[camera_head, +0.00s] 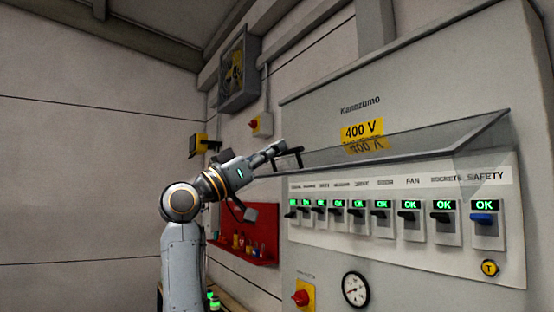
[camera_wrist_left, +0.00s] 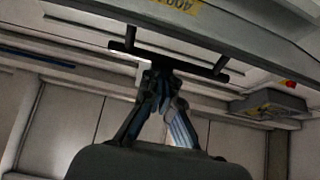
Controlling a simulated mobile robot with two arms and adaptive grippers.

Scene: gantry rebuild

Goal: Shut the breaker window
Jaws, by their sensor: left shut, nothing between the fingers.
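The breaker window (camera_head: 420,140) is a clear, grey-edged panel on the grey electrical cabinet. It stands open, tilted out above the row of breakers. A dark bar handle (camera_head: 288,158) is at its left end in the head view; the handle also shows across the wrist view (camera_wrist_left: 170,60). My left gripper (camera_head: 277,149) is shut and empty, with its fingertips at the handle. In the left wrist view the fingertips (camera_wrist_left: 160,72) overlap the middle of the bar; I cannot tell whether they touch it. My right gripper is not in view.
Several breakers (camera_head: 410,218) with green OK displays line the cabinet under the window. A red-and-yellow switch (camera_head: 303,297) and a round gauge (camera_head: 355,289) sit below. A red tool panel (camera_head: 250,240) hangs on the wall behind my left arm.

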